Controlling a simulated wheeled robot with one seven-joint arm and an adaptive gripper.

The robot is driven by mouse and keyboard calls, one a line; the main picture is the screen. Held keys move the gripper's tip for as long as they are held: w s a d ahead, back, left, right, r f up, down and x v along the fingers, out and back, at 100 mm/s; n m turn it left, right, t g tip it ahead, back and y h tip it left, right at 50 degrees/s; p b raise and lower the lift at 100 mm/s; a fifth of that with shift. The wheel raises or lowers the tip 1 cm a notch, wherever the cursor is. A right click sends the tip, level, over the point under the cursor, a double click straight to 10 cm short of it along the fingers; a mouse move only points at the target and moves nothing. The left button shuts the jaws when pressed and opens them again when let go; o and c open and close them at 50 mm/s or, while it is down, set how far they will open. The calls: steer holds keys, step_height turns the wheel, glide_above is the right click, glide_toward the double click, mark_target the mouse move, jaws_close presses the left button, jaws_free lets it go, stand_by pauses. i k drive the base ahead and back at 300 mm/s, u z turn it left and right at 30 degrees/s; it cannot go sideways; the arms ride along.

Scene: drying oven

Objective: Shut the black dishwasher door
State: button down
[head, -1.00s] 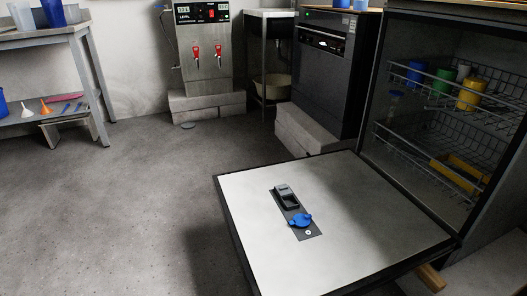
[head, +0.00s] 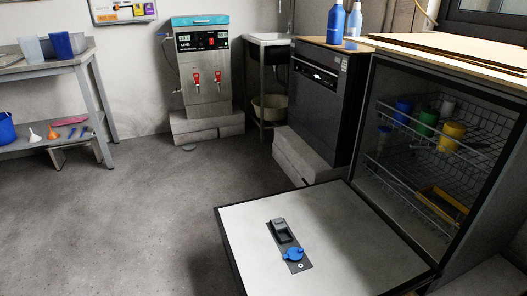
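The black dishwasher (head: 373,88) stands at the right of the head view with its front open. Its door (head: 340,230) is folded down, lying about level, with the pale inner face up. A dark dispenser panel with a blue cap (head: 293,254) sits on that face. Inside are wire racks (head: 402,115) with a blue cup (head: 403,107), a green cup (head: 428,122), a yellow cup (head: 452,134) and a yellow tray (head: 443,198). My gripper is not in view, and nothing touches the visible part of the door.
A second dark appliance (head: 315,95) on blocks (head: 300,160) stands behind the door. A metal boiler (head: 205,80), a sink (head: 270,50) and a grey table (head: 50,70) line the back wall. The floor (head: 140,220) left of the door is clear.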

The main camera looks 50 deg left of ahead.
mark_target(350, 250)
steer(key=z, duration=1.75)
steer(key=k, duration=2.6)
steer(key=u, duration=1.3)
steer(key=i, duration=0.5)
steer(key=z, duration=0.1)
